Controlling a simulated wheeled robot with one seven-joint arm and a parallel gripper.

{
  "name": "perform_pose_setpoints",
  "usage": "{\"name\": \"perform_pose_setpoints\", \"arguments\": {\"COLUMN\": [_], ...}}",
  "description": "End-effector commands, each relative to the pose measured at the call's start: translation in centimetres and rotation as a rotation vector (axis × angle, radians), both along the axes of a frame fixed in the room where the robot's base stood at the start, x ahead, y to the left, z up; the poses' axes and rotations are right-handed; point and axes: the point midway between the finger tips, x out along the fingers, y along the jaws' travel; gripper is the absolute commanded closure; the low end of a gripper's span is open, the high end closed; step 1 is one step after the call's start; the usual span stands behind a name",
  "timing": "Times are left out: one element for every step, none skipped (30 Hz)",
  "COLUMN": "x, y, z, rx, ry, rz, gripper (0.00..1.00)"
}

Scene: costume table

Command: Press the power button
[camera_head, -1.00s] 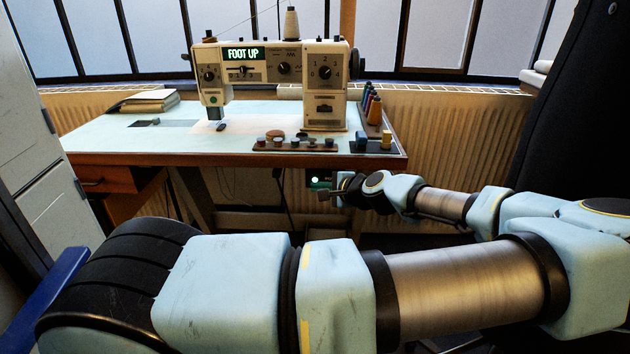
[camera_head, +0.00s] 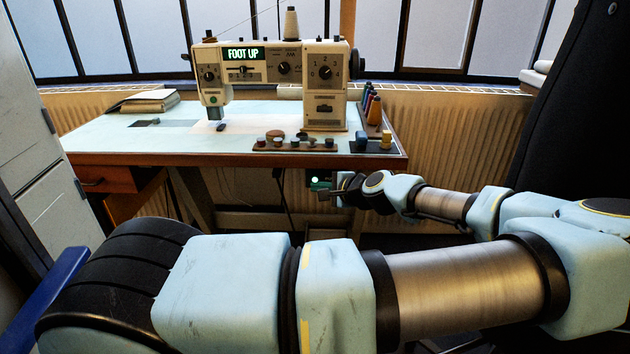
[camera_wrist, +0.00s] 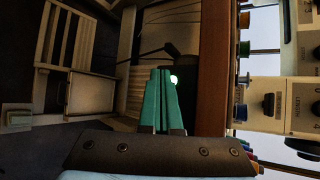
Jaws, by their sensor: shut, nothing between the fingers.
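The sewing machine (camera_head: 325,112) stands on the table with its display (camera_head: 243,54) lit and reading "FOOT UP". Under the table's front edge, a small round light (camera_head: 315,180) glows pale green on a dark box. I cannot tell if this light is the power button itself. The same glow shows in the wrist view (camera_wrist: 173,79), just right of my fingertips. My gripper (camera_head: 323,192) is beneath the tabletop, close to the glow, shut and empty. In the wrist view its two teal fingers (camera_wrist: 161,72) lie together. I cannot tell whether they touch the box.
The wooden tabletop edge (camera_head: 235,160) runs above my gripper and shows in the wrist view (camera_wrist: 213,70). Thread spools (camera_head: 374,108) and a tray of small items (camera_head: 295,146) sit on the table. A radiator (camera_head: 460,140) stands behind. A drawer unit (camera_head: 108,180) is at the left.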

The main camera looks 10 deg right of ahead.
Motion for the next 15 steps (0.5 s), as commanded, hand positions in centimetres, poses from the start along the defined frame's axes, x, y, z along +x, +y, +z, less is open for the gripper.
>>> {"name": "perform_pose_setpoints", "arguments": {"x": [0.00,0.00,0.00,0.00,0.00,0.00,0.00,0.00,0.01,0.03,0.06,0.14,0.21,0.31,0.45], "y": [0.00,0.00,0.00,0.00,0.00,0.00,0.00,0.00,0.00,0.00,0.00,-0.02,-0.04,-0.06,-0.11], "z": [0.00,0.00,0.00,0.00,0.00,0.00,0.00,0.00,0.01,0.01,0.02,0.05,0.06,0.07,0.09], "rx": [0.000,0.000,0.000,0.000,0.000,0.000,0.000,0.000,0.000,0.000,0.000,0.000,0.001,0.001,0.000], "ry": [0.000,0.000,0.000,0.000,0.000,0.000,0.000,0.000,0.000,0.000,0.000,0.000,0.000,0.000,0.000], "rz": [0.000,0.000,0.000,0.000,0.000,0.000,0.000,0.000,0.000,0.000,0.000,0.000,0.000,0.000,0.000], "gripper": [1.00,1.00,1.00,1.00,1.00,1.00,1.00,1.00,1.00,1.00,1.00,1.00,1.00,1.00,1.00]}}
